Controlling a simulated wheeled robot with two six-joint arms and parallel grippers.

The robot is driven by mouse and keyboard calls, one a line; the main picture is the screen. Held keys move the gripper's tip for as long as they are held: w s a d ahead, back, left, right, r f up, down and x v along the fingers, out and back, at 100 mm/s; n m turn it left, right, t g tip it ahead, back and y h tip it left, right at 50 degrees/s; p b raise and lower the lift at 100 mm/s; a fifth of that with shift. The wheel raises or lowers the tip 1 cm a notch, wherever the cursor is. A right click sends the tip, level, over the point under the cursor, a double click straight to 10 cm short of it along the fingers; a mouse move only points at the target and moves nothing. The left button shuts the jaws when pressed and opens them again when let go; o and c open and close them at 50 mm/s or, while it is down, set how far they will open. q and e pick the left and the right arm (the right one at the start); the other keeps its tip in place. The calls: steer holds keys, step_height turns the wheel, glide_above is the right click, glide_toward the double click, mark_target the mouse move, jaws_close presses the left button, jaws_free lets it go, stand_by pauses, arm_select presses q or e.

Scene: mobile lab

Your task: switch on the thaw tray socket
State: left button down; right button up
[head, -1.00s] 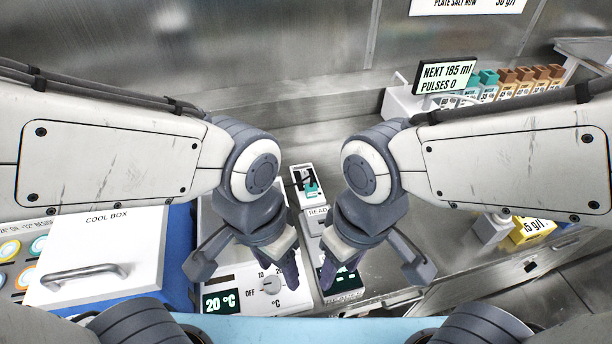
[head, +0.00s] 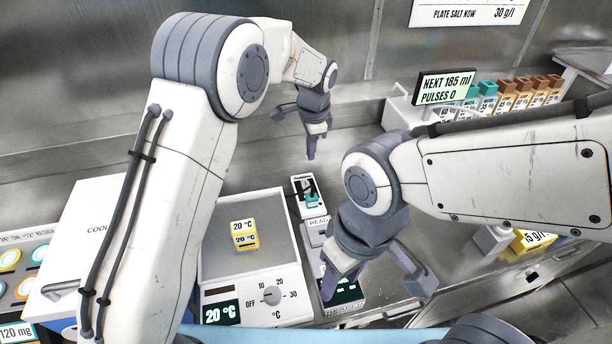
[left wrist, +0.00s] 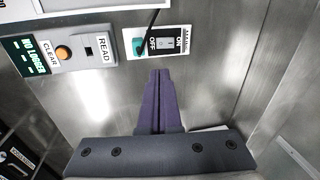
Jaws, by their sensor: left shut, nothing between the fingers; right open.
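The socket (head: 308,195) is a small white plate behind the reader in the head view. In the left wrist view the socket (left wrist: 158,43) shows a rocker switch (left wrist: 168,43) marked ON and OFF, with a teal plug (left wrist: 139,47) and dark cord beside it. I cannot tell which way the rocker is pressed. My left gripper (head: 311,154) is shut and empty, fingers pointing down, above and behind the socket, apart from it. Its purple fingers (left wrist: 159,76) also show in the left wrist view. My right gripper (head: 331,284) is open, low over the reader, partly hiding it.
The thaw tray (head: 208,262) holds a yellow 20 °C block (head: 244,235); its dial (head: 271,295) is at its front. The reader (left wrist: 75,50) adjoins the socket. A cool box (head: 88,225) stands left, and colored bottles (head: 507,94) line the back right.

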mark_target(305, 183)
arm_select(q)
steer(key=w+f, duration=0.1)
steer(key=w+a, duration=0.1)
steer(key=shift+w+f+m, duration=0.3)
steer(key=shift+w+f, duration=0.05)
steer(key=shift+w, duration=0.05)
steer(key=shift+d, duration=0.1)
steer(key=f+p, duration=0.1)
steer(key=f, duration=0.3)
steer(key=w+f+p, duration=0.1)
steer(key=f, duration=0.4)
steer(key=w+f+p, duration=0.1)
steer(key=f, duration=0.3)
steer(key=shift+w+a+f+p, duration=0.25)
steer(key=shift+a+f+p, duration=0.05)
steer(key=shift+a+f, duration=0.1)
